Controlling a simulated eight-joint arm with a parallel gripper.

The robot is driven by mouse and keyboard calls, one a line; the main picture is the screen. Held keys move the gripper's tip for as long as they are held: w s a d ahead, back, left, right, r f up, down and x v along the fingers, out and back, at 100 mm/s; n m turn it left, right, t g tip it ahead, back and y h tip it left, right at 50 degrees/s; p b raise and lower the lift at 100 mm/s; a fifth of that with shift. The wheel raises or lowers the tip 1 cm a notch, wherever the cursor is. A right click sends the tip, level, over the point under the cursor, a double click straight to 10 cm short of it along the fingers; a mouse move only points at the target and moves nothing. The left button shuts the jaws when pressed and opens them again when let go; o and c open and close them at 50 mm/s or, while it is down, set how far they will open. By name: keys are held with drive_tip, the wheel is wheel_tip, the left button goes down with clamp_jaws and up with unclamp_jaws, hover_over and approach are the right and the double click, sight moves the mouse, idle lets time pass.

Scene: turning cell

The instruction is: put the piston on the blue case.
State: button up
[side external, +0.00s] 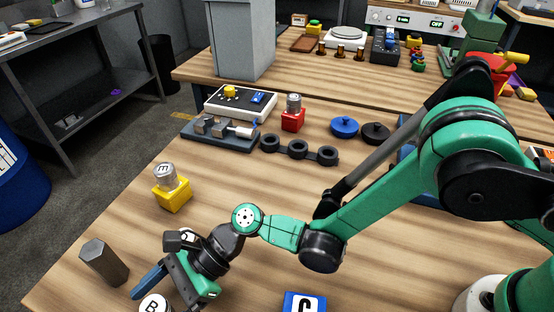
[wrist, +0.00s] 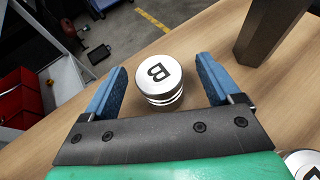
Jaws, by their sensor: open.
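A silver piston marked B (wrist: 160,82) stands upright on the wooden table, with grooves round its side. In the side view only its top (side external: 153,304) shows at the bottom edge. My gripper (wrist: 162,70) is open, with one blue finger on each side of the piston and a gap visible on both sides. In the side view my gripper (side external: 168,281) is low at the table's near left, and only one finger shows clearly. A blue case (side external: 289,300) with a white face marked C is cut off by the bottom edge, right of my gripper.
A dark hexagonal post (side external: 103,263) stands left of my gripper. A yellow case (side external: 172,195) with a cylinder marked E stands behind. A red case (side external: 292,121) holds another silver cylinder. A silver marked part (wrist: 303,163) shows at the wrist view's corner. The table's middle is clear.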

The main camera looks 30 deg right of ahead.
clamp_jaws()
idle(0.4)
